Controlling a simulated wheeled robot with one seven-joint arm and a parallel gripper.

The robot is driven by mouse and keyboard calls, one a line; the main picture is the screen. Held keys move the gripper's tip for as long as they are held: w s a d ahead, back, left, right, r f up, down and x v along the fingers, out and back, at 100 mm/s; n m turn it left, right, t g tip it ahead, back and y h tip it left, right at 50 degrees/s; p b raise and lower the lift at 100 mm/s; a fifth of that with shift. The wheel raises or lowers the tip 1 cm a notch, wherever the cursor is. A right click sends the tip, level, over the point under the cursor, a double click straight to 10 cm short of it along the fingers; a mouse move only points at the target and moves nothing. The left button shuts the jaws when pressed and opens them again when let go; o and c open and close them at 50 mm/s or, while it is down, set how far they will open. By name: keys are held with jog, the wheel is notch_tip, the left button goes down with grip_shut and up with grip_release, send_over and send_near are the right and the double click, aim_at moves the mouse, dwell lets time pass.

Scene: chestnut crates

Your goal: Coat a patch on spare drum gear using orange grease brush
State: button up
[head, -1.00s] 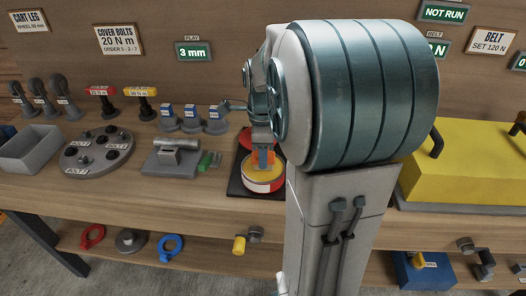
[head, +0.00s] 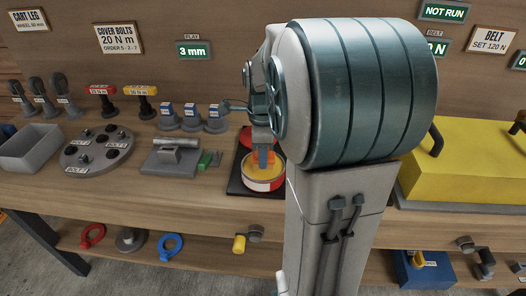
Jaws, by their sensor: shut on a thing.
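My gripper (head: 262,136) is partly hidden behind my own arm. It is shut on the orange grease brush (head: 263,158) and points down over an open red and white tin (head: 265,186) of yellow grease. The brush's lower end is at the tin's mouth; its bristles are too small to make out. I cannot tell for sure which thing is the spare drum gear. A grey round part (head: 130,240) with a hub lies on the lower shelf, between a red ring (head: 92,235) and a blue ring (head: 170,246).
The tin stands on a dark mat (head: 237,182). Left of it are a green block (head: 207,160), a grey fixture (head: 170,160), a round bolt plate (head: 97,152) and a grey bin (head: 31,150). A yellow cover (head: 460,165) stands right. My arm hides the bench's middle.

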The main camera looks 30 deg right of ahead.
dwell(0.3)
jog(key=shift+r+p, duration=2.95)
jog(key=shift+r, duration=0.5)
